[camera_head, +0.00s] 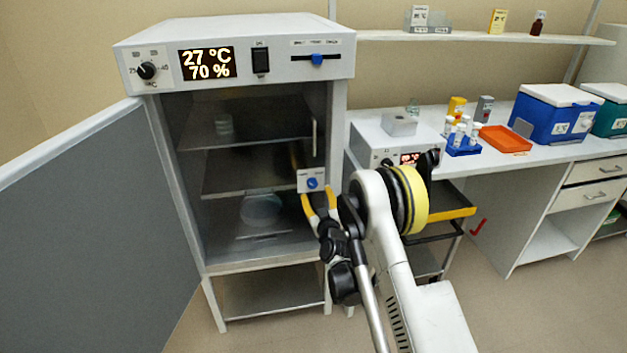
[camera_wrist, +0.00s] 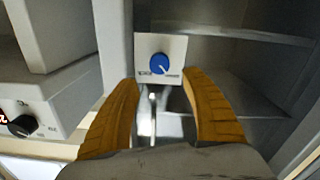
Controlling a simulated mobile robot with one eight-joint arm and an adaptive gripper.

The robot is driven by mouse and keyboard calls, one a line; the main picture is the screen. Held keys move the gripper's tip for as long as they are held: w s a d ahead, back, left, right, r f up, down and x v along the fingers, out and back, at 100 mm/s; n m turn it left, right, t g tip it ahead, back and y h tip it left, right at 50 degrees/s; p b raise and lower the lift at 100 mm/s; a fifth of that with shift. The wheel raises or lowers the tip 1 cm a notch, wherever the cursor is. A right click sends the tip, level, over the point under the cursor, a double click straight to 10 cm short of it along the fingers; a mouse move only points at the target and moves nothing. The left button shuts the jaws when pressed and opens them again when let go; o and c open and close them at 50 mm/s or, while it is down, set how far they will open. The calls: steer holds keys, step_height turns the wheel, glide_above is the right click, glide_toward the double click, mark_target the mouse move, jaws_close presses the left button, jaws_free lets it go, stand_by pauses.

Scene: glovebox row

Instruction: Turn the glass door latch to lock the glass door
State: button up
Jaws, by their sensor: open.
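The glass door latch is a blue round knob (camera_head: 312,183) on a small white plate (camera_head: 304,175) at the right front edge of the incubator's chamber. In the wrist view the knob (camera_wrist: 162,63) has a white pointer mark, and printed labels, too small to read, flank it. My gripper (camera_head: 318,199) is open, its two yellow fingers apart just below the knob. In the wrist view the fingers (camera_wrist: 161,84) spread either side of the plate, with nothing held between them. The glass door is hard to make out; a vertical handle (camera_head: 314,137) shows above the latch.
The incubator's grey outer door (camera_head: 85,215) stands wide open to the left. Shelves (camera_head: 262,175) and a round dish (camera_head: 260,209) show inside the chamber. A bench device (camera_head: 397,140) and a cart with a yellow tray (camera_head: 452,207) stand close on the right.

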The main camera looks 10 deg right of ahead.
mark_target(313, 184)
steer(key=w, duration=0.2)
steer(key=w+b, duration=0.1)
steer(key=w, duration=0.1)
steer(key=w+b, duration=0.1)
steer(key=w, duration=0.1)
steer(key=shift+f, duration=0.25)
steer(key=shift+w+r, duration=0.1)
steer(key=shift+w, duration=0.45)
steer(key=shift+c, duration=0.2)
steer(key=c, duration=1.2)
